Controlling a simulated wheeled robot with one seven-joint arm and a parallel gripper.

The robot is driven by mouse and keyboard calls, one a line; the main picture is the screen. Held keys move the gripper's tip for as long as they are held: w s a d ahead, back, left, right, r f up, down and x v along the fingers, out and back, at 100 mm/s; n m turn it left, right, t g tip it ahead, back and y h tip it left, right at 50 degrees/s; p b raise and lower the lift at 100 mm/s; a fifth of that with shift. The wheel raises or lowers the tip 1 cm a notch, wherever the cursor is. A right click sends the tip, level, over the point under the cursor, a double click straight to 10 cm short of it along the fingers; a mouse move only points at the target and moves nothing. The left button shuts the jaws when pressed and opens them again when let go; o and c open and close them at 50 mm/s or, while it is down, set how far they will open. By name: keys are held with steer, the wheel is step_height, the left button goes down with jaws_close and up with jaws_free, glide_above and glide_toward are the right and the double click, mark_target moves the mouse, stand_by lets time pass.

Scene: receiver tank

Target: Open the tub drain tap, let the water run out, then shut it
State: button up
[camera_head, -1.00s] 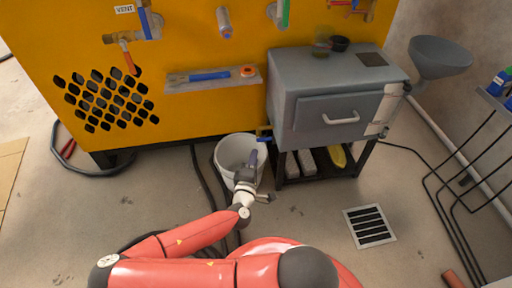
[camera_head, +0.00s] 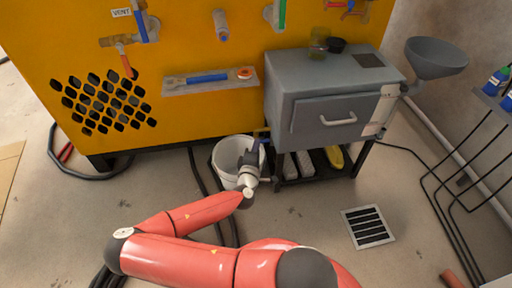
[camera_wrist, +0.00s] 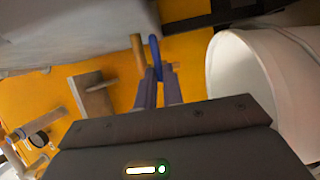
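The tub drain tap (camera_head: 262,131) is a brass pipe with a blue lever, low at the left of the grey tub (camera_head: 320,100). The wrist view shows its brass pipe (camera_wrist: 139,55) and blue lever (camera_wrist: 155,55) close up. My gripper (camera_head: 252,152) is at the tap, over the white bucket (camera_head: 228,170). In the wrist view its two blue-purple fingers (camera_wrist: 160,72) are close together, with the lower end of the lever between their tips. I cannot tell whether they press on it. No running water shows.
The bucket also fills the right of the wrist view (camera_wrist: 265,85). A low black stand (camera_head: 318,168) holds the tub. A yellow panel (camera_head: 180,110) rises behind. A floor grate (camera_head: 368,226) lies to the right, with free floor around it.

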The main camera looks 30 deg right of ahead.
jaws_close()
steer(key=shift+r, duration=0.1)
steer(key=shift+s+d+r+m+g+y+p, duration=0.2)
steer(key=shift+m+y+p, duration=0.55)
steer(key=shift+m+p, duration=0.7)
steer(key=shift+w+a+r+m+g+y+p, duration=0.15)
steer(key=shift+m+g+y+p, duration=0.4)
steer(key=shift+m+p, duration=0.9)
steer(key=shift+s+d+r+m+g+y+p, duration=0.1)
steer(key=shift+d+m+y+p, duration=0.1)
steer(key=shift+m+y+p, duration=1.2)
steer(key=shift+f+m+h+b, duration=0.1)
steer(key=shift+m+h+b, duration=0.25)
steer(key=shift+m+h, duration=0.15)
steer(key=o, duration=0.6)
jaws_free()
steer(key=shift+c, duration=0.2)
